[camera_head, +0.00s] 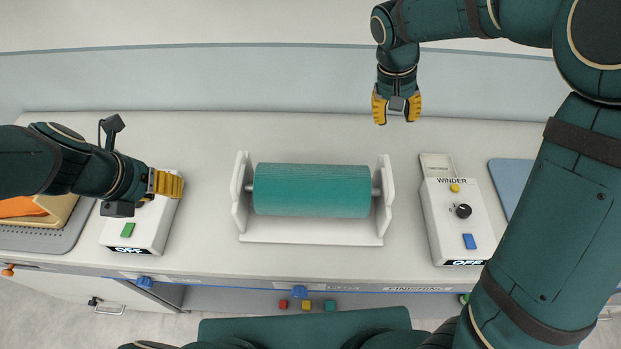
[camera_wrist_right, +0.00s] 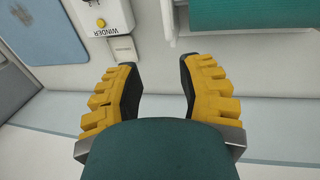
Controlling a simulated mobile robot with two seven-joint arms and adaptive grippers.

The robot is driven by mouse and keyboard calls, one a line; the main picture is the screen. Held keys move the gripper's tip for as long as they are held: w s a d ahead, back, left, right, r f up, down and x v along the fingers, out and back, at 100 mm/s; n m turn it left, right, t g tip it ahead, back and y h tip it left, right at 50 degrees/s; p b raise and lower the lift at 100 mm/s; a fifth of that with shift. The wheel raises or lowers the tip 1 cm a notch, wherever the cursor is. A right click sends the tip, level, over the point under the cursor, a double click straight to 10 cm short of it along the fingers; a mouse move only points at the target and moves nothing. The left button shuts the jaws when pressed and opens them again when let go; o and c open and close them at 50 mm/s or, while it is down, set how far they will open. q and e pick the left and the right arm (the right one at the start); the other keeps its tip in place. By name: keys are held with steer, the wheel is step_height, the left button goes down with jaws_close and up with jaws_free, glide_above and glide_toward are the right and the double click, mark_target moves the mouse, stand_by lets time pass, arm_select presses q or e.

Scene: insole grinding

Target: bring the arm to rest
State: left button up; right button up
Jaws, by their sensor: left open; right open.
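My left gripper (camera_head: 166,184) has yellow fingers and is over the left white control box (camera_head: 146,232), which has a green button and an OFF label. I cannot tell whether it touches the box. My right gripper (camera_head: 397,108) is open and empty, beyond the roller toward the back of the table. In the right wrist view its two yellow fingers (camera_wrist_right: 160,92) are apart with nothing between them. The green roller (camera_head: 312,190) lies in its white stand at the table's middle, clear of both grippers.
The WINDER box (camera_head: 454,224) with a knob and blue button stands right of the roller. A blue mat (camera_head: 511,182) lies at the far right, partly behind my arm. A grey tray (camera_head: 72,232) with an orange item is at the left. The back table strip is clear.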

arm_select(q)
steer(key=shift+s+r, duration=0.35)
steer(key=shift+s, duration=0.15)
arm_select(e)
steer(key=shift+d, duration=0.1)
steer(key=d, duration=0.3)
steer(key=shift+s+d, duration=0.2)
stand_by(0.3)
arm_select(q)
steer(key=shift+a, duration=0.1)
arm_select(e)
steer(key=s+d+r, duration=0.3)
steer(key=s+r, duration=0.4)
steer(key=s, duration=0.5)
steer(key=shift+s, duration=0.15)
stand_by(0.6)
